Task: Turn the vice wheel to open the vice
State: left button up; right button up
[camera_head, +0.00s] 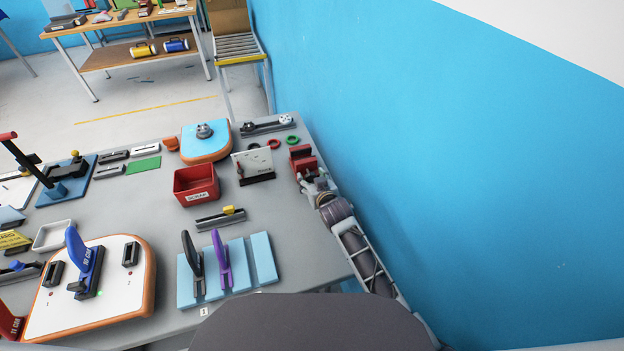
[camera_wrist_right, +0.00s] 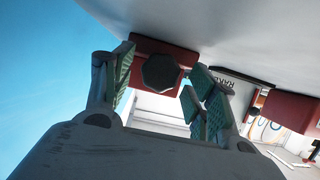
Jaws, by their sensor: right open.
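The red vice (camera_head: 302,158) stands at the right edge of the grey table in the head view. Its red body (camera_wrist_right: 178,49) also shows in the wrist view. A dark, many-sided wheel (camera_wrist_right: 161,72) sits on the face of the vice towards me. My right gripper (camera_head: 317,184) is just in front of the vice, and its arm comes in along the wall. In the wrist view its green-padded fingers (camera_wrist_right: 160,80) are open, with the wheel between them in the picture. I cannot tell whether they touch it. My left gripper is not in view.
The blue wall (camera_head: 450,170) runs close along the right of my arm. A white panel with a dark base (camera_head: 254,166), a red bin (camera_head: 196,185) and a green ring (camera_head: 292,139) are near the vice. The grey table (camera_head: 290,230) is bare in front of it.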

jog(key=shift+w, duration=0.1)
dwell(0.3)
jog(key=c, duration=1)
jog(key=shift+a+n, duration=0.1)
jog(key=shift+n, duration=0.2)
jog(key=shift+n+t+h, duration=0.3)
jog(key=shift+n+h, duration=0.4)
jog(key=o, duration=1)
